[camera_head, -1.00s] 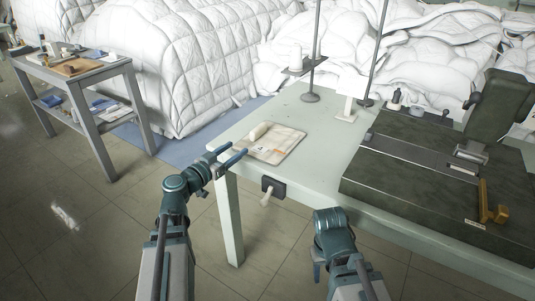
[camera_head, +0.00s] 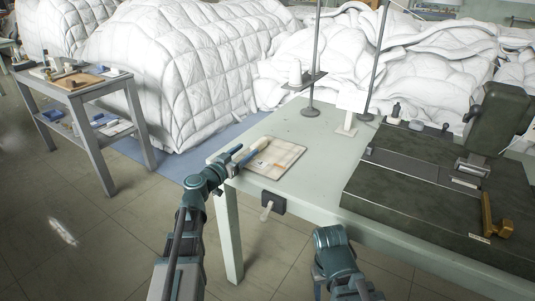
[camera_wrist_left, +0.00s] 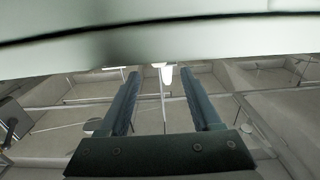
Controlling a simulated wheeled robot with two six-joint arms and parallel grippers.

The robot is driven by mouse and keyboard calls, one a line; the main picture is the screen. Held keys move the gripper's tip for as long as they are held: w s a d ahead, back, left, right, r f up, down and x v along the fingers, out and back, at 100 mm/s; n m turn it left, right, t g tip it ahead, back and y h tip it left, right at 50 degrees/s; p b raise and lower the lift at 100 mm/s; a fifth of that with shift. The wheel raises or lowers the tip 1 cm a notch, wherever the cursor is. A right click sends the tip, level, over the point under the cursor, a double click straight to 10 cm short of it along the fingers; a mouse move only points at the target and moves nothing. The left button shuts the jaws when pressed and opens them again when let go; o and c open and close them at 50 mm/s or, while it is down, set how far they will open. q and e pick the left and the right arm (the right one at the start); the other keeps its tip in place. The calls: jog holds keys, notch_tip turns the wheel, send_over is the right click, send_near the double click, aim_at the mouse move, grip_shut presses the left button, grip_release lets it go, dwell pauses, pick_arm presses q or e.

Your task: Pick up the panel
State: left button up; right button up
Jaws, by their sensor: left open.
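The panel (camera_head: 279,158) is a flat, pale beige quilted piece lying at the left end of the pale green table (camera_head: 310,180). My left gripper (camera_head: 250,149) is at its left edge, close to or over it, and covers part of it in the head view. In the left wrist view the two fingers of my left gripper (camera_wrist_left: 160,75) are apart with nothing between them. The panel cannot be made out there. I cannot tell whether the fingers touch it. My right arm shows at the bottom, but its fingers cannot be made out.
A dark green machine bed (camera_head: 430,190) takes up the table's right side. A grey side table (camera_head: 95,85) stands at left. White duvet heaps (camera_head: 180,75) fill the back.

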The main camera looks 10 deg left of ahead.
aim_at(251, 148)
pick_arm(q)
jog(key=shift+f+x, duration=0.2)
jog(key=shift+x, duration=2.45)
grip_shut()
